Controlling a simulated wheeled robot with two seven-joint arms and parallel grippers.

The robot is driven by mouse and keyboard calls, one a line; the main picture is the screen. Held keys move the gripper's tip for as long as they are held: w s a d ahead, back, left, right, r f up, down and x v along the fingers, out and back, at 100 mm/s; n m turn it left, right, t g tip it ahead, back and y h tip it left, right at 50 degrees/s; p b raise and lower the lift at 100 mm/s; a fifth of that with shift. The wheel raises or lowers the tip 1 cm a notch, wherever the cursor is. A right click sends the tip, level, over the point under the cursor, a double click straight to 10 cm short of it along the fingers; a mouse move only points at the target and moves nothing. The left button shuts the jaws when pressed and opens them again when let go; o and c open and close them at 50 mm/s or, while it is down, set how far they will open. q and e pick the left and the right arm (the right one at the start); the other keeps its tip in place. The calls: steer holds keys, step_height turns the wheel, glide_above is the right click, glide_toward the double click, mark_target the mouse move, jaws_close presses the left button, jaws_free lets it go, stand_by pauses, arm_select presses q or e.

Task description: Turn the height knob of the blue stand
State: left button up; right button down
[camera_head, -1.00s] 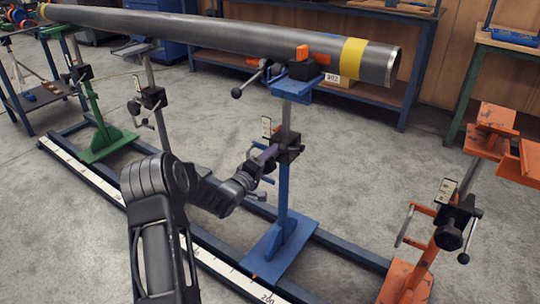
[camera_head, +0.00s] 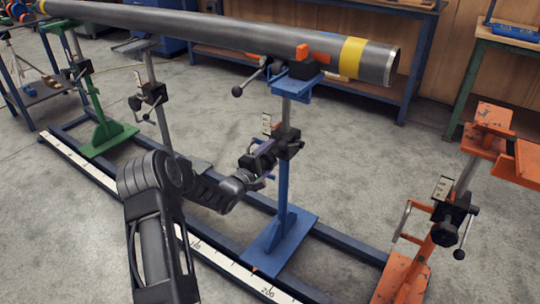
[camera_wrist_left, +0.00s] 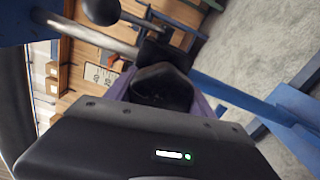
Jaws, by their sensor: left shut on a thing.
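The blue stand (camera_head: 283,190) stands upright on the floor rail and carries the near end of the grey pipe (camera_head: 220,32). Its height knob is black and sits at the dark clamp block on its post. The knob (camera_wrist_left: 162,88) shows in the left wrist view between the purple fingers. My left gripper (camera_head: 262,160) reaches it from the left and is shut on it. The gripper body hides most of the knob in the head view. A white scale plate (camera_head: 267,124) is beside the post. My right gripper is not in view.
A green stand (camera_head: 96,110) and a grey stand (camera_head: 151,90) hold the pipe farther left. An orange stand (camera_head: 440,225) with its own knob and handle stands at the right. A long measuring rail (camera_head: 90,170) runs along the floor. Grey floor is open between the stands.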

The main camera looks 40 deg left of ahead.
mark_target(263, 162)
arm_select(q)
steer(key=o, duration=1.4)
steer(key=shift+c, duration=0.2)
steer(key=shift+s+p, duration=0.75)
steer(key=shift+s, duration=3.2)
